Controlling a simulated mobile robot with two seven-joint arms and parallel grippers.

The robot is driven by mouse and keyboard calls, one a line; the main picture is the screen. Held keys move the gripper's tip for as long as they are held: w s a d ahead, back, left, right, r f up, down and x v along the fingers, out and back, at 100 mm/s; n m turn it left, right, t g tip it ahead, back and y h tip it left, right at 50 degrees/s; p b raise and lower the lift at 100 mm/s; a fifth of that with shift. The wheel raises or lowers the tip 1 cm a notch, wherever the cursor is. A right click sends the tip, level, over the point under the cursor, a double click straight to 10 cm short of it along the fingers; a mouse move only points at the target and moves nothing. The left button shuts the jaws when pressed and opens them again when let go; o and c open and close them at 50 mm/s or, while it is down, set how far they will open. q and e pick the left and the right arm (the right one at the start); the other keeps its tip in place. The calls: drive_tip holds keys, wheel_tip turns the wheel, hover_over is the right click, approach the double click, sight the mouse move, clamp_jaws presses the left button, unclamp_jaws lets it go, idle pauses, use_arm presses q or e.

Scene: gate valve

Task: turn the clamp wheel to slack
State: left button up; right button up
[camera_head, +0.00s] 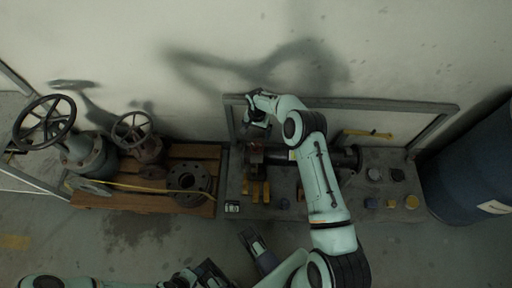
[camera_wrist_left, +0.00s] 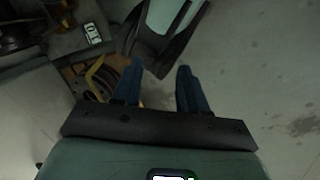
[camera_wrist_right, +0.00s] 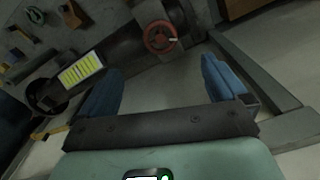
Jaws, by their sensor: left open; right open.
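The clamp wheel (camera_wrist_right: 160,37) is a small red spoked wheel on the dark clamp body, seen in the right wrist view beyond the space between my fingers. In the head view only a dim reddish patch shows there, just under my right gripper (camera_head: 256,122). My right gripper (camera_wrist_right: 160,72) is open and empty, with its blue fingers apart and no contact with the wheel visible. My left gripper (camera_wrist_left: 158,72) is open and empty, low in front of the bench and pallet, with floor beyond it.
A grey bench (camera_head: 285,209) with a back frame holds a dark pipe (camera_head: 346,158) and small parts. A pallet (camera_head: 190,207) at left carries valves with handwheels (camera_head: 132,129). A blue drum (camera_head: 468,170) stands at right. Floor in front is mostly clear.

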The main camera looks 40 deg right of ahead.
sight(257, 147)
use_arm(q)
drive_tip(key=w+a+f+t+y+b, duration=0.1)
drive_tip(key=w+a+f+b, duration=0.1)
drive_tip(key=w+f+b, duration=0.1)
drive_tip(key=shift+w+a+f+t, duration=0.35)
drive_tip(key=shift+w+f+t, duration=0.1)
drive_tip(key=shift+w, duration=0.7)
use_arm(e)
wheel_tip(257, 147, down, 13)
drive_tip(key=shift+f, duration=0.1)
drive_tip(key=shift+c, duration=0.4)
drive_tip(key=c, duration=1)
